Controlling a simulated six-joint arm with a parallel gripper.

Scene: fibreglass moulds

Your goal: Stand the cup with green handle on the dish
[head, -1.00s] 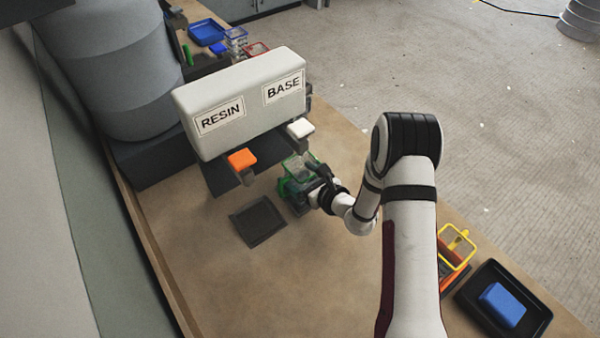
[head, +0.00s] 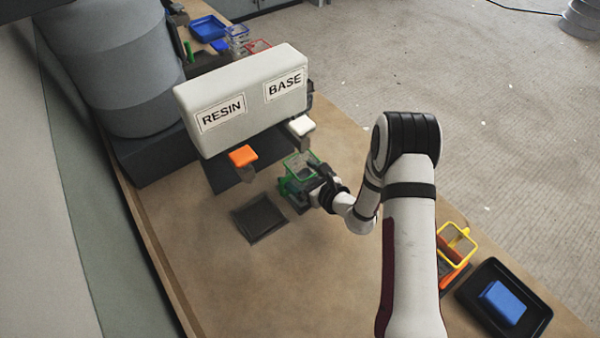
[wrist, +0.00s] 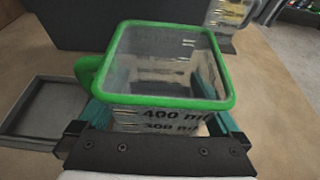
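The cup with green handle (wrist: 165,70) is a clear measuring cup with a green rim and volume marks. It stands upright in the middle of the wrist view, its handle (wrist: 88,70) pointing left; the head view shows it too (head: 300,166). My gripper (head: 312,190) has its teal fingers (wrist: 162,118) on both sides of the cup, close to its walls. Whether they press on it is unclear, and the cup's foot is hidden. The dish (head: 258,218) is a dark, empty square tray left of the cup; its edge shows at left in the wrist view (wrist: 30,112).
A white RESIN BASE tank (head: 240,100) with an orange tap (head: 243,156) and a white tap (head: 301,126) stands behind the cup. At right are a yellow-rimmed cup (head: 457,243) and a black tray (head: 535,318) with a blue block (head: 503,302). The table's front left is clear.

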